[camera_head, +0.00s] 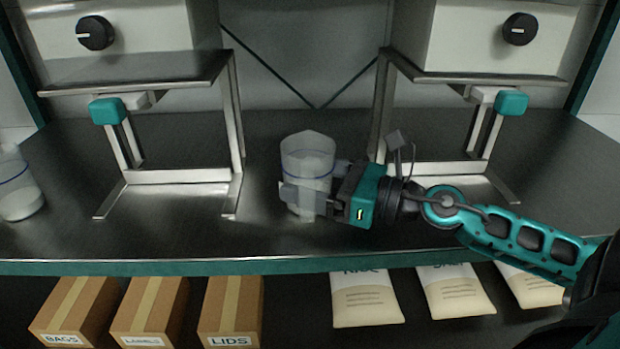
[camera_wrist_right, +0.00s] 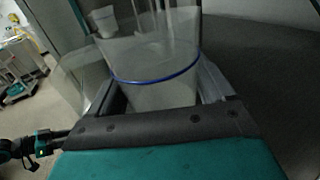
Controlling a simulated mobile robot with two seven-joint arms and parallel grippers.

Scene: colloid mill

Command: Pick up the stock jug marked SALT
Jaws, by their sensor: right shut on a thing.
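A clear jug with a blue line around it and pale contents (camera_head: 308,158) is upright over the middle of the steel counter. My right gripper (camera_head: 305,197) is shut on it, with fingers around its lower half. The jug also shows close up in the right wrist view (camera_wrist_right: 155,80). I cannot tell whether its base touches the counter. No SALT marking is readable on it. A second similar jug (camera_head: 18,188) stands at the left edge, partly cut off. What looks like my left gripper (camera_wrist_right: 58,138) shows small at the left of the wrist view; its jaws are unclear.
Two white machines with black knobs (camera_head: 95,33) (camera_head: 519,29) stand on metal frames (camera_head: 178,176) (camera_head: 455,170) left and right of the held jug. Boxes (camera_head: 230,305) and labelled bags (camera_head: 365,300) lie on the shelf below. The counter between the left frame and jug is clear.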

